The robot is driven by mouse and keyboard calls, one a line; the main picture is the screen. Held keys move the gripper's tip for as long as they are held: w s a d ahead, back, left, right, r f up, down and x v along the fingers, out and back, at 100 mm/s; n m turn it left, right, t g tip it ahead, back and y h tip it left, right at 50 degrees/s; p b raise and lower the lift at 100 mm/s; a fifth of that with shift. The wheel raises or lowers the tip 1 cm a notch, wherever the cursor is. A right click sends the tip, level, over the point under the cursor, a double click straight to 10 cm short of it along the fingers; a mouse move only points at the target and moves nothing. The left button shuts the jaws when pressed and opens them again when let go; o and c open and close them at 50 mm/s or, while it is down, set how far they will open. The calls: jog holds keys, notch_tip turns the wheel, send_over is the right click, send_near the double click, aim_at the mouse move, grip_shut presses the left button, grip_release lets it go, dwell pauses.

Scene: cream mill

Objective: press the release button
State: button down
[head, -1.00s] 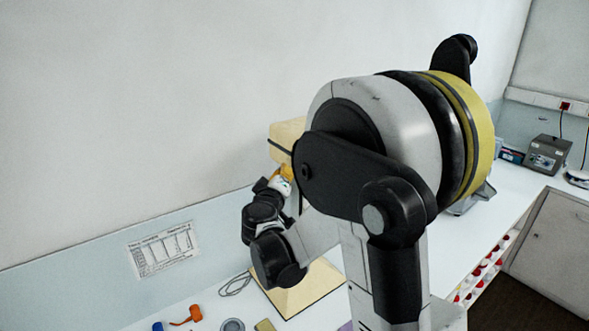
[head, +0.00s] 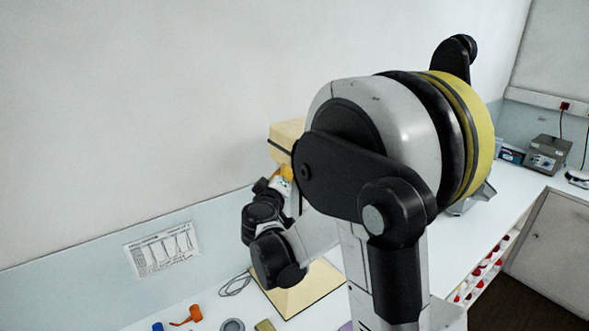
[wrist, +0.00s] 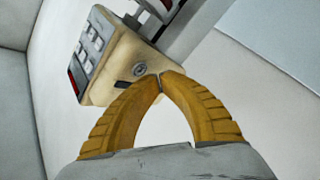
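The cream mill's head (wrist: 118,62) fills the upper left of the wrist view, tilted in the picture, with a panel of pale keys (wrist: 90,47) on one face. A round grey button (wrist: 140,71) sits on its near face beside a dark slot; I cannot tell for sure that it is the release button. My gripper (wrist: 160,80) is shut and empty, its yellow fingertips meeting just right of and below the button. I cannot tell whether they touch the mill. In the head view the mill's head (head: 286,135) is partly behind my arm, the button is hidden and my gripper (head: 286,172) is just below.
The mill's cream base plate (head: 300,292) lies on the white bench, with a grey cable (head: 235,285) beside it. An orange item (head: 187,316) and other small items lie at the front. A grey device (head: 547,154) stands far right. The wall is close behind the mill.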

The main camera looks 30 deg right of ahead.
jog(key=shift+d, duration=0.1)
jog(key=shift+d, duration=0.35)
jog(key=shift+d+b, duration=0.3)
jog(key=shift+b, duration=0.05)
dwell(0.5)
jog(key=shift+a, duration=0.75)
jog(key=shift+s+a+b, duration=0.1)
jog(key=shift+a+b, duration=0.45)
jog(key=shift+a, duration=1.95)
